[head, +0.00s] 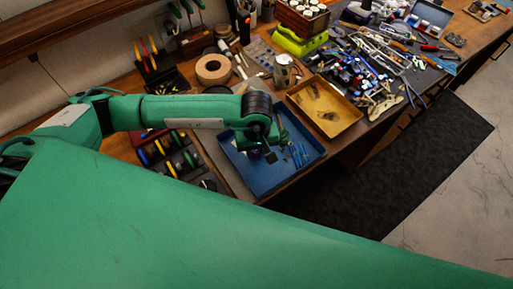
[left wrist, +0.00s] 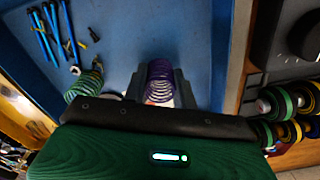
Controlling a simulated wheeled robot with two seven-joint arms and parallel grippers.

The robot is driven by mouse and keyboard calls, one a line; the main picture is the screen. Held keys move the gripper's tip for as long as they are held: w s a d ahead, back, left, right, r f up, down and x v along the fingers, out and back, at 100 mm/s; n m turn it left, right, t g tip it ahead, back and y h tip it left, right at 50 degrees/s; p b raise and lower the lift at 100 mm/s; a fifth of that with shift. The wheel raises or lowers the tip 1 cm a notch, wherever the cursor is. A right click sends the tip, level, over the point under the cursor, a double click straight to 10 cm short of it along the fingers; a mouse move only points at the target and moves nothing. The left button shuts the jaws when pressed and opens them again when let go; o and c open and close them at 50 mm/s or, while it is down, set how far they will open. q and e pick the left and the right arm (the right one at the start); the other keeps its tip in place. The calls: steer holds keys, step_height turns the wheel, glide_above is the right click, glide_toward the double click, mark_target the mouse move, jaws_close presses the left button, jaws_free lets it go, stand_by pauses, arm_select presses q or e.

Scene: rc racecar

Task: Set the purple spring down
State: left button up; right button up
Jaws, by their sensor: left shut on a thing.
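The purple spring (left wrist: 159,80) shows in the left wrist view, upright in the picture between the two fingers of my left gripper (left wrist: 160,95). The gripper is shut on it. In the head view my left gripper (head: 269,153) is over the blue tray (head: 238,177), and the spring is too small and covered to make out there. Whether the spring touches the tray floor I cannot tell. My right gripper is not in view.
Several blue rods (left wrist: 54,32) and a green ringed coil (left wrist: 84,84) lie in the tray. A yellow tray (head: 345,118) stands to its right. A rack of coloured rings (head: 172,158) is on its left.

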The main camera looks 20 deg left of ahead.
arm_select(q)
steer(key=shift+f, duration=0.25)
steer(key=shift+f, duration=0.1)
steer(key=shift+f+b, duration=0.1)
steer(key=shift+b, duration=0.25)
steer(key=o, duration=0.9)
